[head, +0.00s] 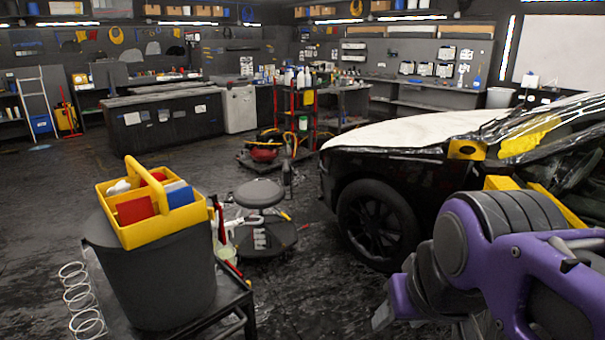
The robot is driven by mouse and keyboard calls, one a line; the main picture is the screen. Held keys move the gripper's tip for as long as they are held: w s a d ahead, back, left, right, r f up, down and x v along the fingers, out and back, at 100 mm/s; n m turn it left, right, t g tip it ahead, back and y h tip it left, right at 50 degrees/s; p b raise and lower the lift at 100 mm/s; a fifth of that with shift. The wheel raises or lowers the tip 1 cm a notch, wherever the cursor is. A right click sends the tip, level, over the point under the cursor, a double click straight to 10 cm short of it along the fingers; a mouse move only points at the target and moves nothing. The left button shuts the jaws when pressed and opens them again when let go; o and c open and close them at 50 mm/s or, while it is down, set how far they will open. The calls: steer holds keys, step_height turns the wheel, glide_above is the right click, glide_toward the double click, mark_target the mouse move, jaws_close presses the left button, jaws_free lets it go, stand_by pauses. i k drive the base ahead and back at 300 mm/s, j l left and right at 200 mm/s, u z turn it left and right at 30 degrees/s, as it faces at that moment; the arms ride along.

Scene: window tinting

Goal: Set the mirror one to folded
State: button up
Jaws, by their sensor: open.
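A dark car (350,172) stands on the right with a white cover over its hood. A yellow piece with a dark oval (467,149) sits at the car's side near the windshield. It may be the side mirror, but I cannot tell, nor whether it is folded. My purple arm reaches in at the lower right, in front of the car's side. My gripper (422,322) is only partly in view at the bottom edge, low and in front of the front wheel. It is open, apart from the yellow piece, and I see nothing held in it.
At the left, a yellow caddy (162,226) sits on a dark bin (160,285) on a cart. A round stool (258,194) stands between cart and car. A red tool cart (295,120) stands behind. Open dark floor lies at the left and middle.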

mark_target(459, 146)
steer(key=i+j+z, duration=0.1)
steer(key=i+z, duration=0.25)
steer(key=i, duration=1.95)
steer(key=i+z, duration=0.2)
steer(key=i, duration=0.25)
steer(key=i+j+z, duration=0.2)
steer(key=i, duration=0.25)
